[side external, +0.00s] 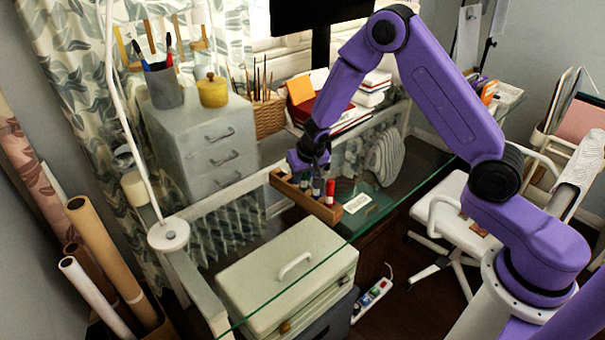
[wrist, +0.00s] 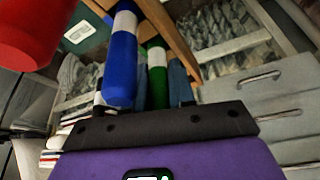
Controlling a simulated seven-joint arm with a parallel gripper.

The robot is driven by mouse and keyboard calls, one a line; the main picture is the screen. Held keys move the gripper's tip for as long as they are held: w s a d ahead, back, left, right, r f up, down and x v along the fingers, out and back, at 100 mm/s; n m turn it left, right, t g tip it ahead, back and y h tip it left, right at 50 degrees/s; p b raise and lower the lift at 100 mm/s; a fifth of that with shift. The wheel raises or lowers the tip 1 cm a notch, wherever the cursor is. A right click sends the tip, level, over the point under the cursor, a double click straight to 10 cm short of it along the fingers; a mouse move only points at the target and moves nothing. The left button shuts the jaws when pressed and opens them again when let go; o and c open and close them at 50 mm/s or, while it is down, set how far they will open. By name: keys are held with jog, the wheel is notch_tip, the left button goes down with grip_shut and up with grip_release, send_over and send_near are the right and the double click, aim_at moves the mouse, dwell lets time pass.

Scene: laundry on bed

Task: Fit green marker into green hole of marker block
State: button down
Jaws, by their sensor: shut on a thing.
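The marker block (side external: 277,184) is a long brown wooden block on the glass desk, under my gripper (side external: 311,166). A red marker (side external: 330,188) and a blue marker (side external: 316,187) stand in it, towards its right end. They also show in the wrist view, red (wrist: 28,32) at top left and blue (wrist: 121,62) near the middle. My gripper is shut on the green marker (wrist: 157,60), which has a white band. Its far end is at the block (wrist: 178,35) in the wrist view. I cannot tell whether it is in its hole, which is hidden.
A small white labelled card (side external: 357,202) lies right of the block. A grey drawer unit (side external: 205,150) stands to the left and a basket (side external: 263,115) behind. A cream box (side external: 285,275) is in front, below the glass edge. Glass right of the card is clear.

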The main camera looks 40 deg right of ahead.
aim_at(309, 195)
jog(key=c, duration=1)
grip_release()
jog(key=shift+o, duration=0.2)
jog(key=v, duration=1.1)
jog(key=s+a+r+n, duration=0.1)
jog(key=s+r+n, duration=0.1)
jog(key=s, duration=0.3)
jog(key=s+a+r+n+g+y, duration=0.1)
jog(key=s+r+n, duration=0.15)
jog(key=s, duration=0.25)
jog(key=s+a+r+n, duration=0.1)
jog(key=s+n, duration=0.2)
jog(key=s, duration=0.1)
jog(key=s+d+r+n+g, duration=0.1)
jog(key=s+n, duration=0.3)
jog(key=s, duration=0.6)
jog(key=s+d+r+n+g, duration=0.1)
jog(key=s+n, duration=0.3)
jog(key=s, duration=0.6)
jog(key=shift+s+d+g+y, duration=0.25)
jog(key=shift+d+g+y, duration=0.15)
jog(key=shift+d+g, duration=0.2)
jog(key=shift+r+n, duration=0.15)
jog(key=shift+n, duration=0.1)
